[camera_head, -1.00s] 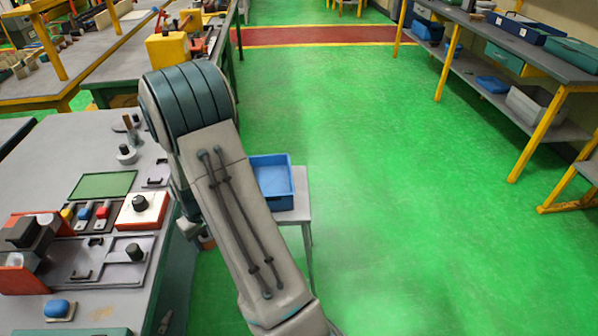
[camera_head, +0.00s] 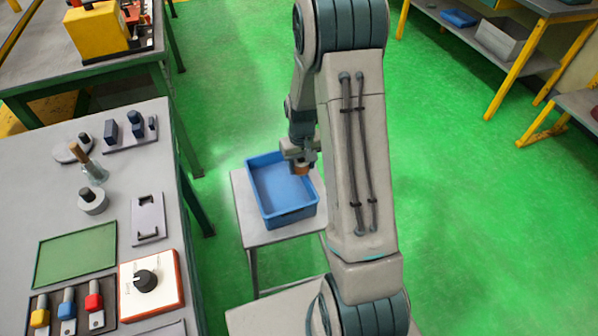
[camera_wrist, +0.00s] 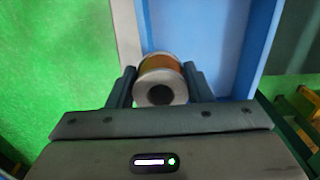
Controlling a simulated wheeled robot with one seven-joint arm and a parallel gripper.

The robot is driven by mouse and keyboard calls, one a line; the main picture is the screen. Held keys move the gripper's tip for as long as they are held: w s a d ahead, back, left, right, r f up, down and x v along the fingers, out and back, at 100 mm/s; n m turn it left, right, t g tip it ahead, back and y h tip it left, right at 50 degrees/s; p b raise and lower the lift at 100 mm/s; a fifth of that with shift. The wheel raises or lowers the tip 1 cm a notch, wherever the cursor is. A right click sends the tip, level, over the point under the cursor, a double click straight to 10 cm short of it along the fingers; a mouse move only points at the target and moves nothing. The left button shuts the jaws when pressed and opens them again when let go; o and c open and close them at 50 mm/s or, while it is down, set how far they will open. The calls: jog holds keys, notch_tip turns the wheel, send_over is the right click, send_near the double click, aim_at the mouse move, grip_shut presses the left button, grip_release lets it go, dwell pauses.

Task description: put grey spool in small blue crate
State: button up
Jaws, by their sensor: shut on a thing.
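My gripper (camera_head: 301,160) hangs at the right side of the small blue crate (camera_head: 292,218), above it in the picture. In the wrist view, my gripper (camera_wrist: 160,88) is shut on the spool (camera_wrist: 160,81). The spool has grey end flanges and a copper-coloured winding. It also shows as a small orange-brown piece (camera_head: 301,170) below the gripper in the head view. In the wrist view, the spool overlaps the edge of the crate (camera_wrist: 200,40), whose inside fills the picture's upper right. The visible crate floor is empty.
The crate stands on a small grey table (camera_head: 247,222). A grey workbench (camera_head: 75,225) at the left holds a green mat (camera_head: 76,254), a dial box (camera_head: 150,284) and several tools and fixtures. Green floor lies open beyond the crate table.

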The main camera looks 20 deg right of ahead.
jog(key=s+d+r+m+b, duration=0.25)
jog(key=s+b, duration=0.25)
jog(key=b, duration=0.9)
send_over(281, 190)
notch_tip(281, 190, down, 7)
jog(key=shift+s+r, duration=0.1)
jog(key=shift+r, duration=0.1)
jog(key=shift+f+b, duration=0.4)
jog(key=shift+f, duration=1.65)
jog(key=shift+f, duration=0.25)
jog(key=o, duration=1)
jog(key=shift+r, duration=0.1)
